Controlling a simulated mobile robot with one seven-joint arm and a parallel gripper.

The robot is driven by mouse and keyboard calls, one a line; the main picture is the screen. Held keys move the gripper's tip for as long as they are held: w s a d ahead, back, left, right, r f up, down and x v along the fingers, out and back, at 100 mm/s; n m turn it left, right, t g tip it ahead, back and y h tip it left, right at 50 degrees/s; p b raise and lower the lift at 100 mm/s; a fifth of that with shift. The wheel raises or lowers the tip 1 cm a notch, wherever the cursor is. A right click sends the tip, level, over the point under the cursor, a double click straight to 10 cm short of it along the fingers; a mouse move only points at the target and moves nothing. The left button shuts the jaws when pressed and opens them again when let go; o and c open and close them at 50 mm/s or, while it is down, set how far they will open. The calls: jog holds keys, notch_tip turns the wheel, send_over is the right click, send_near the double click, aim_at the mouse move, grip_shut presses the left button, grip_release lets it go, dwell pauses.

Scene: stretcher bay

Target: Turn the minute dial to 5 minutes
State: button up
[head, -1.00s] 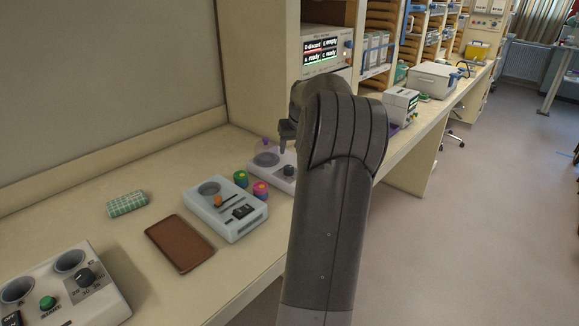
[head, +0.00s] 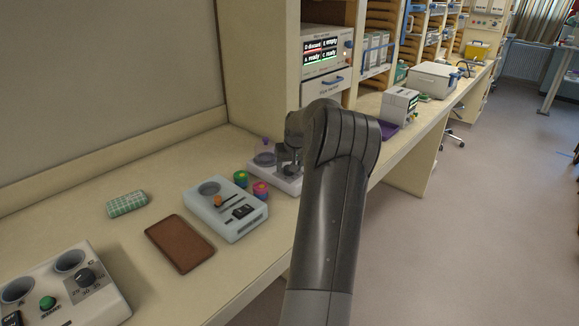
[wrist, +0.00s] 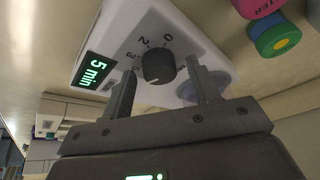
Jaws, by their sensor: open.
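The black minute dial (wrist: 158,67) sits on a white machine (wrist: 140,30) with printed numbers such as 0, 2 and 3 around it. A small display (wrist: 95,70) beside it reads "5 min" in green. The dial's pointer is hard to read. My gripper (wrist: 160,72) is open, with one finger on each side of the dial; I cannot tell whether either finger touches it.
A pale blue device (head: 225,225) with an orange knob stands nearer, with green and pink round caps (head: 260,190) close to the white machine. A brown pad (head: 180,243), a green checked pouch (head: 127,204) and another control box (head: 95,300) lie left.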

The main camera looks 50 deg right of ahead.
jog(key=shift+c, duration=0.3)
jog(key=c, duration=0.9)
jog(key=shift+m, duration=0.6)
jog(key=o, duration=1)
jog(key=shift+c, duration=0.2)
jog(key=v, duration=1.1)
jog(key=shift+a, duration=0.15)
jog(key=shift+w, duration=0.1)
